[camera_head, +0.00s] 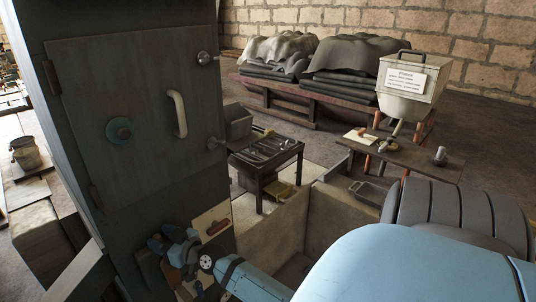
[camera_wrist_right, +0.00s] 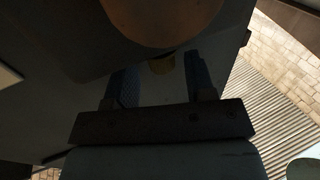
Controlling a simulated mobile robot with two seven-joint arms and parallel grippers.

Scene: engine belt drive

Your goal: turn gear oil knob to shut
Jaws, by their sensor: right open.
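A small brown handle (camera_head: 218,227) sits on a pale plate (camera_head: 203,219) low on the dark cabinet's side. I cannot tell for sure whether this is the gear oil knob. My right gripper (camera_head: 167,241) is just left of and below that plate, close to the cabinet. In the right wrist view its two dark fingers (camera_wrist_right: 160,85) stand apart, open. A large brown rounded thing (camera_wrist_right: 162,18) shows beyond the fingertips, and a small tan piece (camera_wrist_right: 161,65) shows between them. Contact with either cannot be told in the dark picture. My left gripper is not in view.
The tall dark cabinet (camera_head: 95,75) has a door with a pale handle (camera_head: 178,114) and a round teal disc (camera_head: 119,131). Low tan walls (camera_head: 325,215) stand right of the gripper. A tool table (camera_head: 265,150) and a bench (camera_head: 405,158) stand behind.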

